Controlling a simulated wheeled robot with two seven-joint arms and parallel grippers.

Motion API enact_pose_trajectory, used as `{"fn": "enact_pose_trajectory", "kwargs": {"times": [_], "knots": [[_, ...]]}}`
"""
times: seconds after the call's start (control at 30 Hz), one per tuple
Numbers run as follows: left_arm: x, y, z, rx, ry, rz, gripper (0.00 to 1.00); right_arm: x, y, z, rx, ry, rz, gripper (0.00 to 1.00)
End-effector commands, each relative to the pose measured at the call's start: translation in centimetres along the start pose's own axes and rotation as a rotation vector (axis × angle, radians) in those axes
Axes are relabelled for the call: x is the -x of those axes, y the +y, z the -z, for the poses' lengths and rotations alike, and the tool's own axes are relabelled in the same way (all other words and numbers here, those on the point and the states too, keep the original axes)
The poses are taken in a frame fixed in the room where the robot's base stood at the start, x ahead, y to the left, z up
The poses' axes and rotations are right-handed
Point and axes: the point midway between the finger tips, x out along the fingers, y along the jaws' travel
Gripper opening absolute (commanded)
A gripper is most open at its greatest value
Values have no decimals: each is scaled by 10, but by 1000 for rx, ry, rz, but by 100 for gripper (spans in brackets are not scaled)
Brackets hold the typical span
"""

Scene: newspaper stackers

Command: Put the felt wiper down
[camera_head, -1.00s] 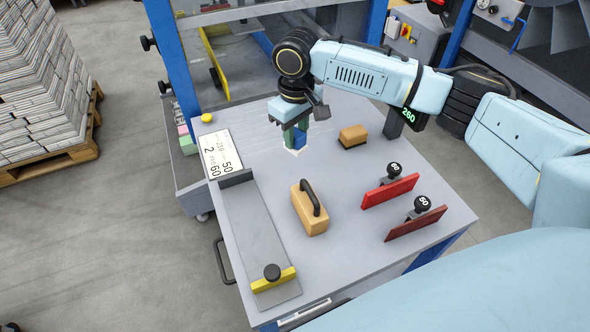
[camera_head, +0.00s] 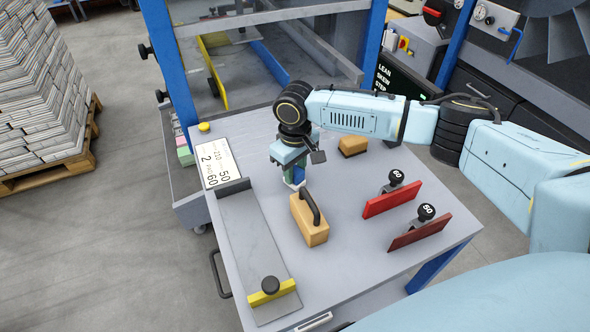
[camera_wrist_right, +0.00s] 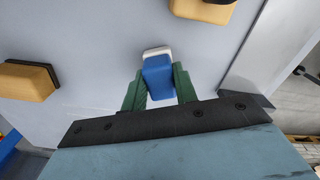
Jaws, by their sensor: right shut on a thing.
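The felt wiper is a blue block with a white felt edge. In the right wrist view the wiper (camera_wrist_right: 158,78) sits between the green fingers of my right gripper (camera_wrist_right: 160,88), which is shut on it. In the head view my right gripper (camera_head: 295,175) points down over the table, just behind the wooden block with a black handle (camera_head: 309,222). Only a small part of the wiper shows there, white edge lowest. I cannot tell whether the felt touches the table top. My left gripper is not in view.
The grey table (camera_head: 345,260) also bears a smaller wooden block (camera_head: 352,146), a red plate with a knob (camera_head: 391,199), a dark red one (camera_head: 419,232), a metal tray with a yellow stop (camera_head: 255,240) and a number card (camera_head: 217,161).

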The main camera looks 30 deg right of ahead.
Motion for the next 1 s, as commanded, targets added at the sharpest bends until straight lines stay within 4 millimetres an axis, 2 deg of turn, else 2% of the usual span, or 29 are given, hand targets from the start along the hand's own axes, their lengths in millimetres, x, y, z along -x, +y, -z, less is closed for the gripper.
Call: {"fn": "enact_pose_trajectory", "kwargs": {"times": [0.13, 0.17, 0.33, 0.67, 0.77, 1.0], "knots": [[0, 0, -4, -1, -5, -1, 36, -2, 0, 0, 0, -1, 0, 10], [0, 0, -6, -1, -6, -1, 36, -2, 0, 0, 0, 0, 0, 30], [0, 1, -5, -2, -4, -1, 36, -2, 0, 0, 0, 0, 0, 50], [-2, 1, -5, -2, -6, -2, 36, -1, 0, 0, 0, 1, 0, 50], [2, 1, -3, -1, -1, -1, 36, 8, 0, 0, 1, 0, 0, 50], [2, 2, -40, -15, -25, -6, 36, 49, 0, 0, 1, 2, 0, 50]]}}
